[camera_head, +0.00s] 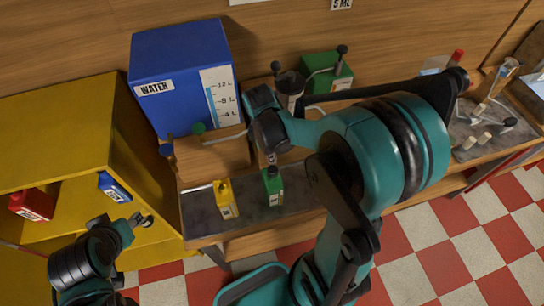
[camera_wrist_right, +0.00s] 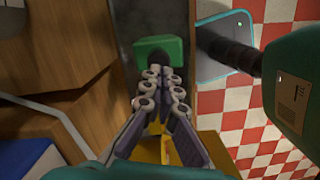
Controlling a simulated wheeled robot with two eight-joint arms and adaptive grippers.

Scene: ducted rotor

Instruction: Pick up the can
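A green can (camera_head: 272,187) with a dark cap stands upright on the grey counter mat. A yellow can (camera_head: 226,200) stands left of it. My right gripper (camera_head: 271,157) points down just above the green can's top. In the right wrist view its fingers (camera_wrist_right: 161,76) lie close together with the green can (camera_wrist_right: 158,48) just beyond the tips; part of a yellow thing (camera_wrist_right: 160,150) shows below. I cannot tell whether the fingers touch or hold the green can's cap. My left gripper (camera_head: 143,220) is by the yellow shelf, apart from the cans; its finger state is unclear.
A yellow shelf (camera_head: 60,125) at left holds a red can (camera_head: 32,204) and a blue can (camera_head: 114,187). A blue water tank (camera_head: 182,75) and a green box (camera_head: 327,75) stand behind. Small labware sits on a tray (camera_head: 467,125) at right. My right arm hides the counter's middle.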

